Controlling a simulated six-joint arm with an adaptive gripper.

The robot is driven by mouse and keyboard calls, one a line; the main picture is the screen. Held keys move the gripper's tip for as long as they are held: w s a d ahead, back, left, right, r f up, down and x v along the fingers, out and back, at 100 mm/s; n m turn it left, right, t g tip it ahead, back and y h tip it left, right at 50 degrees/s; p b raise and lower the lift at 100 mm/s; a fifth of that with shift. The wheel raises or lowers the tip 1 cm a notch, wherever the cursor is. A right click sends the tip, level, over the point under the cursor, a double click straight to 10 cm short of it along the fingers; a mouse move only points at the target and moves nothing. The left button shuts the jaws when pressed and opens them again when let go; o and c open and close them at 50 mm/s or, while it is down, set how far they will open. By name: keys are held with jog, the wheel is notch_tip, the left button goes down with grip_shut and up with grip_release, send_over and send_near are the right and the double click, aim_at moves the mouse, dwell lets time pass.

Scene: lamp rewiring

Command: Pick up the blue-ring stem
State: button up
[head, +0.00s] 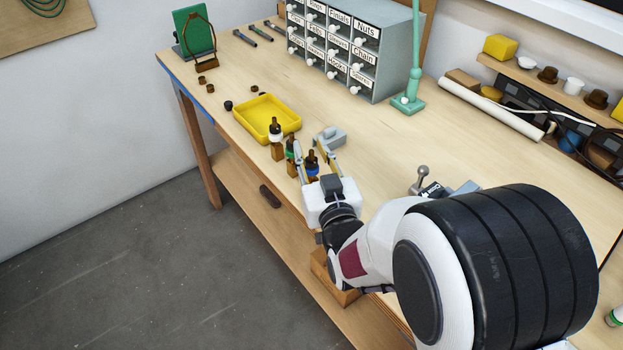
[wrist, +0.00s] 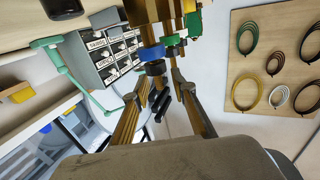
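The blue-ring stem (head: 312,164) is a dark upright piece with a blue ring, standing near the table's front edge. Its lower part is hidden by my gripper in the head view. It also shows in the wrist view (wrist: 153,53), its dark end pointing between the fingers. My gripper (head: 314,150) is open, with one finger on each side of the blue-ring stem. Gaps show beside the stem in the wrist view, so the fingers do not look closed on it.
A green-ring stem (head: 291,147) stands close by on the left, with a white-ring stem (head: 275,131) beyond it. A yellow tray (head: 252,112) lies behind them. A grey fixture (head: 331,138) sits just behind my gripper. The table's middle is clear.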

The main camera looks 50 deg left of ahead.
grip_shut()
jog(key=shift+r, duration=0.2)
jog(key=shift+r, duration=4.9)
